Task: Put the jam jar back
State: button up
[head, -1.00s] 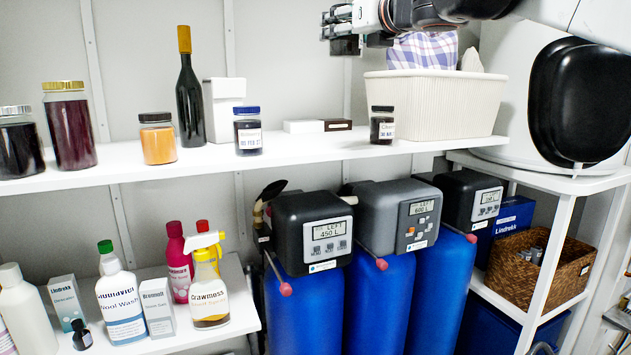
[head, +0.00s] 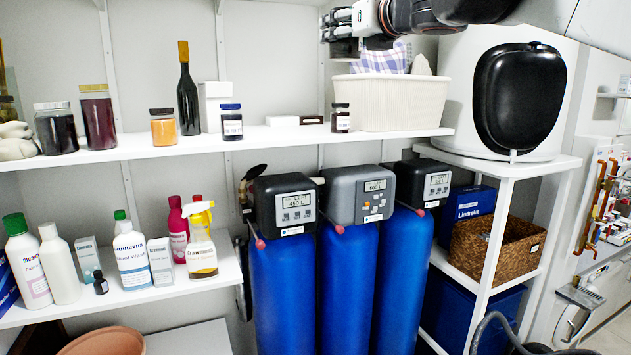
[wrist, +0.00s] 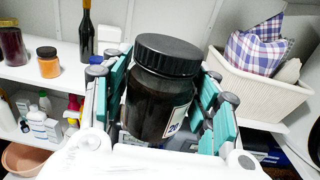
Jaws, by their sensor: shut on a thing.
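A dark jar with a black lid and a pale label, which I take for the jam jar (wrist: 160,100), sits upright between the teal pads of my gripper (wrist: 168,112) in the wrist view. My gripper is shut on it. In the head view my gripper (head: 343,38) is at the top, above the upper shelf and the left part of the white basket. The upper shelf (head: 270,139) carries a dark jar (head: 56,132), a dark red jar (head: 99,122), an orange jar (head: 164,130), a blue-lidded jar (head: 232,127) and a small black-lidded jar (head: 341,122).
A dark bottle (head: 188,100) and white box (head: 213,104) stand behind the jars. Small flat boxes (head: 283,121) lie left of the white basket (head: 390,103). Shelf room shows between the blue-lidded and black-lidded jars. Blue tanks (head: 345,275) stand below, a shelf rack (head: 505,170) at right.

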jog(key=w+d+f+m+h+b, duration=0.15)
jog(key=w+f+b, duration=0.3)
jog(key=f, duration=1.05)
jog(key=w+d+f+t+h+b, duration=0.1)
jog(key=w+d+f+b, duration=0.4)
jog(key=f, duration=1.1)
jog(key=w+f+m+h+b, duration=0.1)
jog(key=w+f+b, duration=0.4)
jog(key=f, duration=1)
jog(key=s+d+f+h+b, duration=0.1)
jog(key=f+b, duration=0.4)
jog(key=f, duration=0.8)
jog(key=s+d+f+m+h+b, duration=0.1)
jog(key=s+d+f+b, duration=0.3)
jog(key=f, duration=1)
jog(key=s+d+f+m+h+b, duration=0.1)
jog(key=s+f+b, duration=0.5)
jog(key=f, duration=0.7)
jog(key=shift+s+d+f+t+h+b, duration=0.15)
jog(key=shift+d+f+t+h+b, duration=0.25)
jog(key=shift+d, duration=0.35)
